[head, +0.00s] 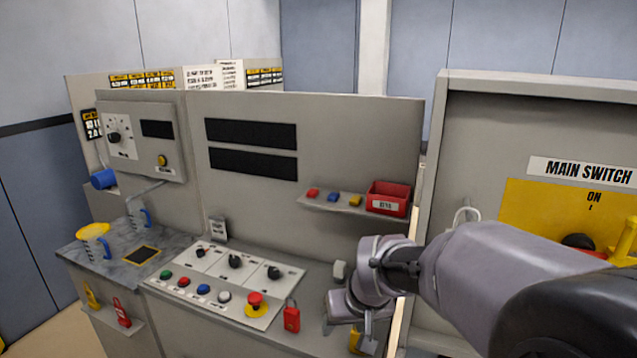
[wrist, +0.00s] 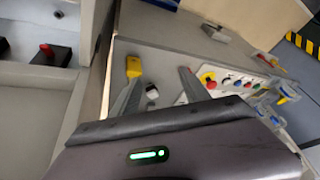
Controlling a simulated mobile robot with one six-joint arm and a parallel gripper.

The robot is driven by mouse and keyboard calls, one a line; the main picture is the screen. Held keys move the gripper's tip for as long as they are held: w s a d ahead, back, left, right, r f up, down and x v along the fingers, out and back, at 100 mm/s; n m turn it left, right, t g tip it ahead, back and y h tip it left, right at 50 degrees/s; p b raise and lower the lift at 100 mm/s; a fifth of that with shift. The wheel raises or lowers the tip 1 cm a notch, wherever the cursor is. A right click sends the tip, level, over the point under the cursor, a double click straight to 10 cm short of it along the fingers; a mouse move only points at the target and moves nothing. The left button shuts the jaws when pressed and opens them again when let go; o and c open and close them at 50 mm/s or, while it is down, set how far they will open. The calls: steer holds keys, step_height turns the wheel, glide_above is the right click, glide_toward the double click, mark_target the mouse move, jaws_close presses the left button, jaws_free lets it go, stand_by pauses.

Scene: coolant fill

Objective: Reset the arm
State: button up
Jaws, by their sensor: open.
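My gripper (head: 349,336) is at the end of my arm, which reaches in from the right in the head view. It hangs low in front of the right end of the control desk. In the wrist view my gripper (wrist: 158,88) has its two fingers spread apart. Nothing is held between them. A small pale knob-like thing (wrist: 152,92) shows in the gap between the fingers, and a yellow thing (wrist: 133,66) shows beyond the left fingertip. I cannot tell whether the fingers touch anything.
The control desk (head: 190,297) has several buttons and a red emergency stop (head: 256,300). A shelf (head: 328,204) holds a red bin (head: 388,198). The main switch cabinet (head: 487,115) stands at right, partly behind my arm.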

steer(key=s+d+r+m+b, duration=0.1)
steer(key=s+d+m+b, duration=0.1)
steer(key=s, duration=1)
steer(key=s+d+r+m+t+b, duration=0.1)
steer(key=s+m, duration=0.3)
steer(key=s, duration=0.9)
steer(key=shift+d+r+b, duration=0.4)
steer(key=shift+d+r, duration=0.05)
steer(key=shift+d, duration=0.3)
steer(key=shift+s, duration=0.1)
